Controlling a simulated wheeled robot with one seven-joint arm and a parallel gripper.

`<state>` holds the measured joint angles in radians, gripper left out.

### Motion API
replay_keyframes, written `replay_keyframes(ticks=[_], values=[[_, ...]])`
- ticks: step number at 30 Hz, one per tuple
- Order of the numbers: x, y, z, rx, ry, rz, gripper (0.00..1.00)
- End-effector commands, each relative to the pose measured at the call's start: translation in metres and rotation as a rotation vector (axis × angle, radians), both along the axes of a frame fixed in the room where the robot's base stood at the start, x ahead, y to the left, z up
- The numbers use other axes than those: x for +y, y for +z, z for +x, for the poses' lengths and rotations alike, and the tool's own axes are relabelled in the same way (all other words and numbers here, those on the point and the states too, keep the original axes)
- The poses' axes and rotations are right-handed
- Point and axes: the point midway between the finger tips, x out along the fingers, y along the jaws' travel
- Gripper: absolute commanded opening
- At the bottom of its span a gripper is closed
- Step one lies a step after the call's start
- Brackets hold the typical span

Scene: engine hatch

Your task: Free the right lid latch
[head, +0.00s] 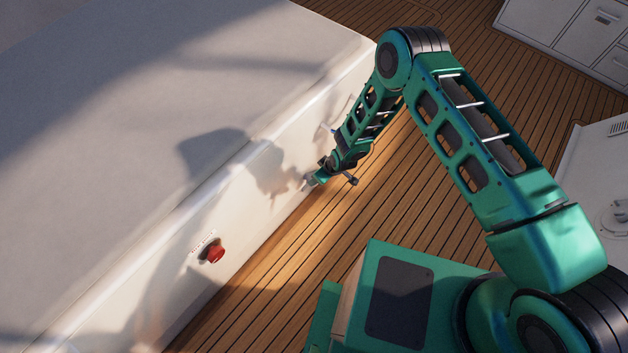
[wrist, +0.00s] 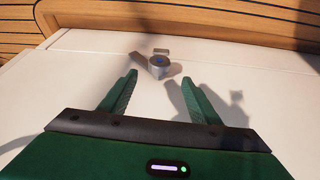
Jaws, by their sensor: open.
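A latch (wrist: 158,66) shows in the wrist view, mounted on the white panel straight ahead of my gripper. A small keeper plate (wrist: 161,51) sits just beyond the hub. My gripper (wrist: 158,77) is open and empty, its two green fingers pointing at the latch, with the hub seen between and just past the tips. In the head view my gripper (head: 312,180) is close to the white side wall, and I cannot make out the latch clearly there.
A red knob (head: 214,251) sticks out of the white side wall (head: 255,200), nearer than my gripper. The broad grey lid top (head: 110,110) lies above that wall. The plank deck (head: 300,265) beside it is open. White cabinets (head: 575,35) stand at upper right.

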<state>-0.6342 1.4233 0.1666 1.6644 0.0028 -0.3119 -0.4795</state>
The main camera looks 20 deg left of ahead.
Motion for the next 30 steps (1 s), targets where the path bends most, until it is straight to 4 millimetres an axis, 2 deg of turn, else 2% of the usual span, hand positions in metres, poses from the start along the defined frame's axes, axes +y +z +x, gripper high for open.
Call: replay_keyframes(ticks=[9, 16, 22, 30], values=[[0.016, -0.047, 0.009, 0.001, -0.001, -0.002, 0.57], [0.027, -0.076, 0.015, 0.001, -0.002, -0.001, 0.57], [0.032, -0.088, 0.018, 0.002, -0.002, -0.001, 0.57], [0.032, -0.090, 0.018, 0.001, -0.001, -0.002, 0.57]])
